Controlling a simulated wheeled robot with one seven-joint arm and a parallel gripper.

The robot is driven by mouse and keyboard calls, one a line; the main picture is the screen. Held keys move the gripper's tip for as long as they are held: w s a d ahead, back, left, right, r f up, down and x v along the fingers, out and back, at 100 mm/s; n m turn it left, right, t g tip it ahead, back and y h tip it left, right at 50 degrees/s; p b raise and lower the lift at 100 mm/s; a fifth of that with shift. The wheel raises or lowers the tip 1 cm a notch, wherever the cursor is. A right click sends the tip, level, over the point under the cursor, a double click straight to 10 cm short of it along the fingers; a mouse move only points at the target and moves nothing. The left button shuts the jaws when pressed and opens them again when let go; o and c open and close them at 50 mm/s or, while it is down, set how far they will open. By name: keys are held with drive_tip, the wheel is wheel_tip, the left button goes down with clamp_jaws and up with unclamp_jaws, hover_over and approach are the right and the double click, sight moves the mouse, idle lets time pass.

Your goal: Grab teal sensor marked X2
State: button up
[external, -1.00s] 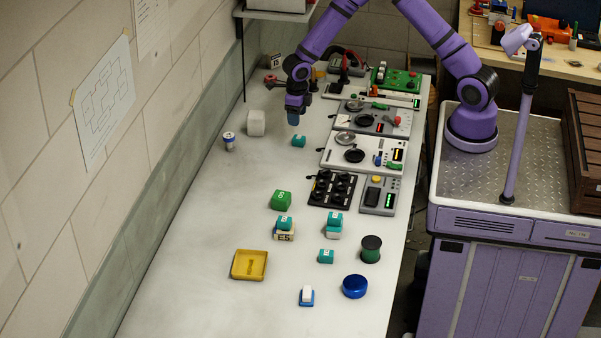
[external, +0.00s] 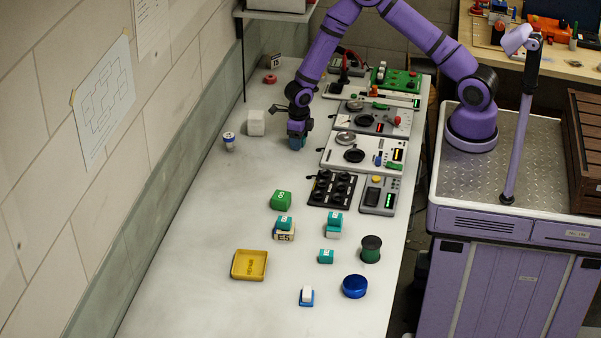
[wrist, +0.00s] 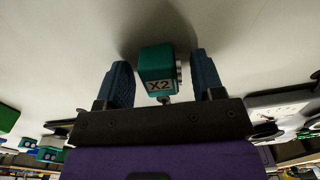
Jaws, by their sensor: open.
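The teal sensor marked X2 (wrist: 157,68) stands on the bench between the two fingers of my gripper (wrist: 164,82) in the wrist view. The fingers are open, with a visible gap on each side of the sensor. In the external view my gripper (external: 297,143) is down over the sensor's spot and mostly hides it. Other teal sensors stand nearer the front: one (external: 285,223) on a cream block marked E5, one (external: 335,219) on a white block, and one (external: 326,256) directly on the bench. Their markings are too small to read.
Instrument panels (external: 355,153) line the bench's right side, close to my gripper. A white cube (external: 255,123) and a small can (external: 229,141) stand to its left. A green block (external: 281,200), yellow tray (external: 249,265) and blue disc (external: 355,286) are nearer the front.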

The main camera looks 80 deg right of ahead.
drive_tip(key=c, duration=1)
drive_tip(key=shift+r, duration=0.1)
